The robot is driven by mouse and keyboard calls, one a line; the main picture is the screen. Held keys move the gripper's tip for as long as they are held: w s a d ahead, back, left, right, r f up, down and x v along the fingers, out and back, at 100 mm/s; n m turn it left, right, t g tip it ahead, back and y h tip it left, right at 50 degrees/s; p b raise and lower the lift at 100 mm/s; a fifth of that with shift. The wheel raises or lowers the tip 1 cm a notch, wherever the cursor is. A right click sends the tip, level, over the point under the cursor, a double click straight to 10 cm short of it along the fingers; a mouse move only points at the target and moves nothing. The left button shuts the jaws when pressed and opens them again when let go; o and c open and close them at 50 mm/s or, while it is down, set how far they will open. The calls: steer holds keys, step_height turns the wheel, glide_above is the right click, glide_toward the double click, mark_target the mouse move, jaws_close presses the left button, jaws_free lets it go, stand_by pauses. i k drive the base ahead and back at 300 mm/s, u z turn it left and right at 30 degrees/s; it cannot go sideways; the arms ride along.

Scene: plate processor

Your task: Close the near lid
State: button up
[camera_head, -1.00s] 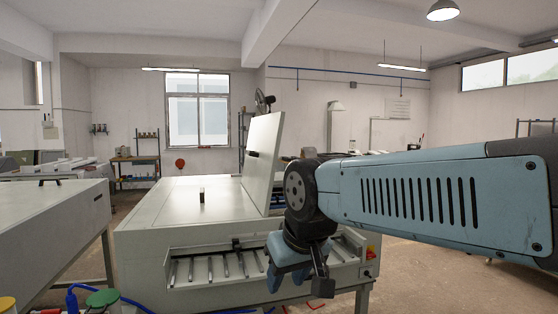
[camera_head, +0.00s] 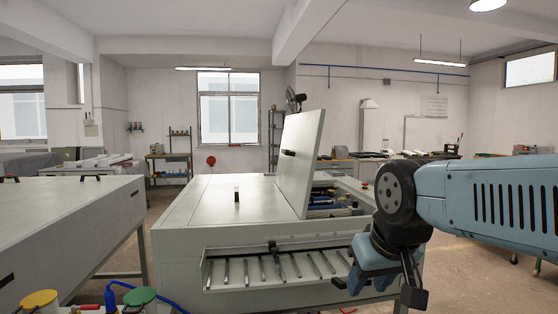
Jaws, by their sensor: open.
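The plate processor (camera_head: 190,240) is a pale grey-white machine in the middle of the head view. One lid panel (camera_head: 303,150) stands raised and steep on its top, leaning slightly right, with a dark handle (camera_head: 288,153) on its left face. Beside its right edge, the open bay shows blue and dark rollers (camera_head: 325,200). The left part of the top is flat, with a small dark handle (camera_head: 237,195). My gripper (camera_head: 382,289) is open and empty, pointing down in front of the machine's right front corner, right of and below the raised lid. It appears apart from the lid.
A slotted front tray (camera_head: 225,288) juts from the processor. Another grey cabinet (camera_head: 60,220) stands at left. Yellow (camera_head: 40,299) and green (camera_head: 140,295) caps with a blue hose are at the lower left. Bare floor shows at right.

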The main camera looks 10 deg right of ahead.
mark_target(302, 134)
steer(key=z, duration=0.4)
steer(key=i, duration=1)
steer(key=u, duration=0.4)
